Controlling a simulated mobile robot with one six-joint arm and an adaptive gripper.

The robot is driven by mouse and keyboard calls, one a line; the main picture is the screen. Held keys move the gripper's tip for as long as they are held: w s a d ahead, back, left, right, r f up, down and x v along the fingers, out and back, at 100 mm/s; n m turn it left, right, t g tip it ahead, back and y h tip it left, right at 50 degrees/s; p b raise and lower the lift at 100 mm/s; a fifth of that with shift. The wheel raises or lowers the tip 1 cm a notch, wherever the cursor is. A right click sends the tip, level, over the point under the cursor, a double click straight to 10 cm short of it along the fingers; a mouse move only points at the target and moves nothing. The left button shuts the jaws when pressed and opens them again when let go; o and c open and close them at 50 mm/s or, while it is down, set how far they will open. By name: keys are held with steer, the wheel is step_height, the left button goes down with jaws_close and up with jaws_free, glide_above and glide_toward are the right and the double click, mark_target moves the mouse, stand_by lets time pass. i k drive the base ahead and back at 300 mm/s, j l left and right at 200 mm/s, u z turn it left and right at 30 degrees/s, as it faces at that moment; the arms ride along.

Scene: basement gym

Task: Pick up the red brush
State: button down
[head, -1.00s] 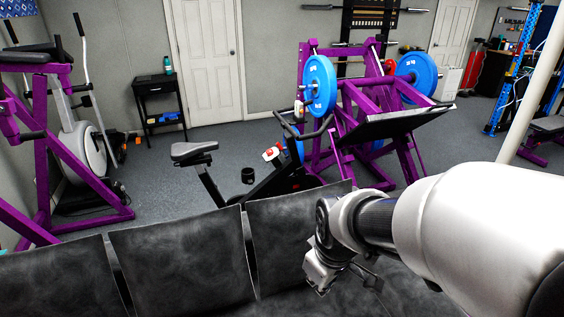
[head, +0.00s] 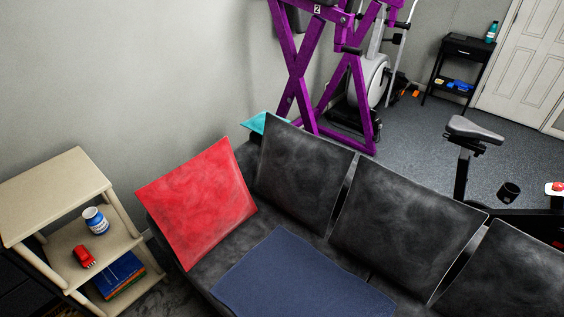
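A small red object (head: 84,257) lies on the middle shelf of a beige shelf unit (head: 50,190) at the lower left of the head view. It may be the red brush, but it is too small to tell for certain. A red and white item (head: 555,188) shows at the right edge, by the exercise bike, and I cannot tell what it is. My gripper is not in view.
A blue and white jar (head: 96,220) stands near the small red object, and books (head: 118,276) lie on the shelf below. A black sofa (head: 405,225) with a red cushion (head: 200,203) and a dark blue cloth (head: 300,280) stands right of the shelf unit.

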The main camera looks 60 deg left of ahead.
mark_target(82, 254)
steer(key=u, duration=3.7)
